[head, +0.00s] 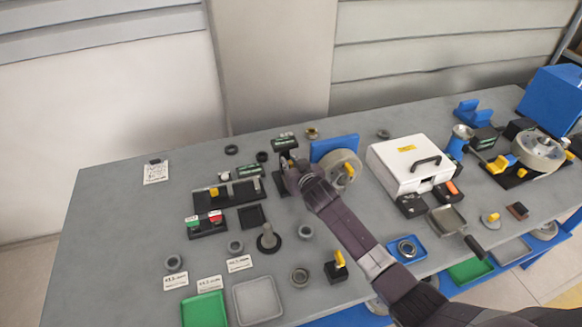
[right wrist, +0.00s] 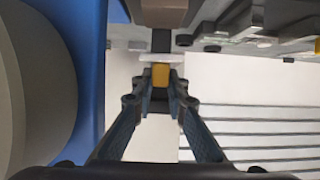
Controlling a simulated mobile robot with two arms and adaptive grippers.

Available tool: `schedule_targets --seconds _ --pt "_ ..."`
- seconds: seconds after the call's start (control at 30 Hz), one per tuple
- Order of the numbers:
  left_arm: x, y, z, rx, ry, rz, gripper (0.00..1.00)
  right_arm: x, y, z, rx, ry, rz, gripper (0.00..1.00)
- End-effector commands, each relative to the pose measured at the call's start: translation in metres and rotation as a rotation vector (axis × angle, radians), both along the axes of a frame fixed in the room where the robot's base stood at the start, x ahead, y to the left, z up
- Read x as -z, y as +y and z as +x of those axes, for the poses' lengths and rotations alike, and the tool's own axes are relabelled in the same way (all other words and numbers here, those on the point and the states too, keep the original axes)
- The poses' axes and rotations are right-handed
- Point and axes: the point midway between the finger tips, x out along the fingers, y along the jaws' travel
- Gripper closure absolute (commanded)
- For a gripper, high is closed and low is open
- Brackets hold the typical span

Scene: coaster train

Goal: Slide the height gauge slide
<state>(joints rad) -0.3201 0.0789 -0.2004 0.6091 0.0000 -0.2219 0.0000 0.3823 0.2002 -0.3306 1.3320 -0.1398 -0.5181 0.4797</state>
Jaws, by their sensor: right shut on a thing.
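The height gauge (head: 284,143) stands near the back middle of the table in the head view, with a dark display part at its top. My right arm and gripper hide most of its column and slide. My right gripper (head: 289,160) is at the gauge. In the right wrist view, its fingertips (right wrist: 161,84) are shut on a small yellow piece (right wrist: 161,74), which appears to be the slide's grip. A pale bar (right wrist: 160,57) lies just beyond it. My left gripper is not in view.
A blue block (head: 335,145) with a grey wheel (head: 346,168) stands close to the right of my gripper. A white case (head: 402,160) is farther right. A black fixture (head: 232,194) with a yellow tab lies to the left. The table's far left is mostly clear.

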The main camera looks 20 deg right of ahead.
Motion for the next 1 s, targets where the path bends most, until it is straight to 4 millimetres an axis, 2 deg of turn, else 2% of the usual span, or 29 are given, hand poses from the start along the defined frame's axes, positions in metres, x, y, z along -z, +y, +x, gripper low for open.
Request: schedule_targets --seconds 0.1,0.13,0.3,0.47,0.57,0.67,0.87,1.0 --pt "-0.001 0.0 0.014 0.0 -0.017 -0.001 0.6 -0.006 0.0 0.002 -0.001 -0.011 0.002 1.0" --pt "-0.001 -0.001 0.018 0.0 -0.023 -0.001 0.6 -0.006 0.0 0.002 -0.001 -0.012 0.002 0.85" --pt "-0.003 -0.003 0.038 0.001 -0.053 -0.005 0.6 -0.005 0.0 0.001 0.0 -0.009 0.0 0.68" --pt "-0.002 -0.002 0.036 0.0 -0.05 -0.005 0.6 -0.003 0.0 0.001 0.0 -0.006 0.0 0.68" --pt "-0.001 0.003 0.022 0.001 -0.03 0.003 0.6 -0.003 0.0 0.001 0.0 -0.006 0.0 0.68" --pt "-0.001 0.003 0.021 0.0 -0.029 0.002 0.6 -0.004 0.0 -0.003 0.0 -0.005 0.0 0.68" --pt "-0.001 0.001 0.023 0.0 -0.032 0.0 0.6 -0.011 -0.002 -0.022 0.0 -0.005 0.0 0.68" --pt "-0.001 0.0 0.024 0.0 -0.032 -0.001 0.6 -0.019 -0.002 -0.043 0.0 -0.005 -0.001 0.68"
